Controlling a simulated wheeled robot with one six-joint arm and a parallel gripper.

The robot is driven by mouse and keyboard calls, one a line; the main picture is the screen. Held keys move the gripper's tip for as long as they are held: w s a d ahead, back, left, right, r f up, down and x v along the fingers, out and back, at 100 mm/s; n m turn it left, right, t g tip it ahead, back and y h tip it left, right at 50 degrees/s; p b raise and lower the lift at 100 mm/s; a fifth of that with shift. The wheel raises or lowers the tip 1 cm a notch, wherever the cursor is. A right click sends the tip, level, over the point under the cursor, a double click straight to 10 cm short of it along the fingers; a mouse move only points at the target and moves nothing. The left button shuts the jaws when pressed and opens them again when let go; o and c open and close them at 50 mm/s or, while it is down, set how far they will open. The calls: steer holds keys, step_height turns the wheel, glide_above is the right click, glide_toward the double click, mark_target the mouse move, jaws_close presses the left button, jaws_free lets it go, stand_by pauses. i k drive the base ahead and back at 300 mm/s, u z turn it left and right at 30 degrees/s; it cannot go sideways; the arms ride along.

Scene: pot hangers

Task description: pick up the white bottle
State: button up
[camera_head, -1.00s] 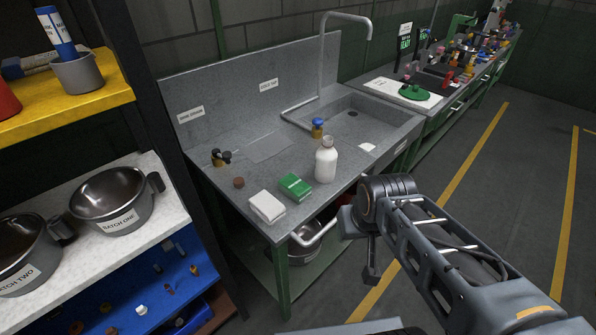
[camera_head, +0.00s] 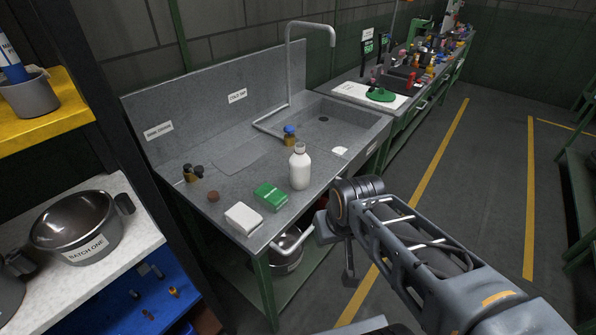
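The white bottle (camera_head: 299,168) stands upright on the grey sink counter (camera_head: 222,207), near its front edge and left of the basin. Its neck looks bare, with a darker ring at the top. My arm reaches in from the lower right. My gripper (camera_head: 348,272) hangs at the arm's end, in front of the counter and to the right of and below the bottle, apart from it. The fingers are small and dark here, and I cannot tell whether they are open.
A green sponge (camera_head: 271,197) and a white block (camera_head: 243,218) lie left of the bottle. The tap (camera_head: 289,70) rises at the back. A metal pot (camera_head: 286,250) sits under the counter. Shelves stand left; floor is clear right.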

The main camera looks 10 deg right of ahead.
mark_target(299, 163)
steer(key=k, duration=1.25)
steer(key=u, duration=0.6)
steer(key=i, duration=1.7)
steer(key=z, duration=0.35)
